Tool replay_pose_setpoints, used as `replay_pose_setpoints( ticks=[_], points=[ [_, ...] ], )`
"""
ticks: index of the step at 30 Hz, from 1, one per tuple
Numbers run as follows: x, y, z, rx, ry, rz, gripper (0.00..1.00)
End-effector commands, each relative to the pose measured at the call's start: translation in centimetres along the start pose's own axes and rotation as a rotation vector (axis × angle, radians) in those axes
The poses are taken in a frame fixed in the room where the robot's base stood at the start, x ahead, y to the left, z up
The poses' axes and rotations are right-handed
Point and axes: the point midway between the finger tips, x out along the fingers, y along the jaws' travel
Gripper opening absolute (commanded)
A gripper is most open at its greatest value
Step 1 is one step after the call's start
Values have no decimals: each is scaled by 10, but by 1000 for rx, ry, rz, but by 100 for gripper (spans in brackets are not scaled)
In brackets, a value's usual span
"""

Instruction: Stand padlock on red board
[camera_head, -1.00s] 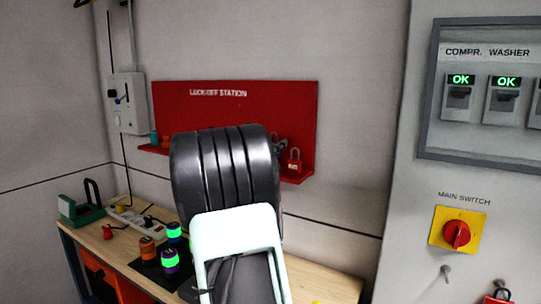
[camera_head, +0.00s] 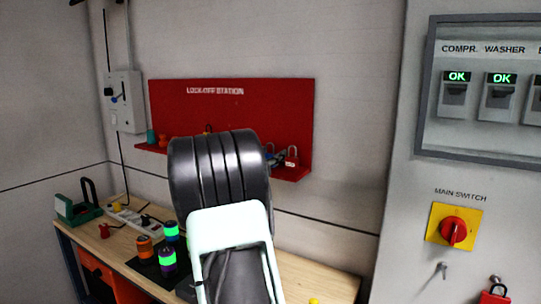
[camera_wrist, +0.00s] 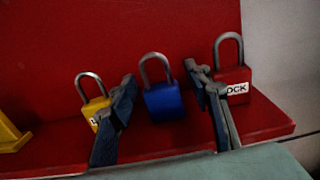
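The red board (camera_head: 280,100), lettered LOCK-OFF STATION, hangs on the wall with a red shelf along its foot; both also show in the wrist view (camera_wrist: 130,30). A blue padlock (camera_wrist: 164,103) with a grey shackle is upright, slightly tilted, at the shelf in the wrist view. My gripper (camera_wrist: 160,74) has its two dark fingers apart, one on each side of the blue padlock, with gaps visible. Whether the padlock's foot rests fully on the shelf is hard to tell. In the head view my arm hides most of the gripper.
A yellow padlock (camera_wrist: 97,108) stands left of the blue one, partly behind the left finger. A red padlock (camera_wrist: 235,85) with a white label stands to the right, close to the right finger. The workbench (camera_head: 310,278) below holds several coloured cylinders.

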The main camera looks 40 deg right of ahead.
Motion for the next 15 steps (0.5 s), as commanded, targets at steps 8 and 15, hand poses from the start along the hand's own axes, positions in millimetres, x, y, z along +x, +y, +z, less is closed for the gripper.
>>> replay_pose_setpoints(
  ticks=[8, 15],
  points=[
    [0, 0, 4, 0, 0, 0, 45],
    [-39, 2, 2, 2, 0, 5, 45]
  ],
)
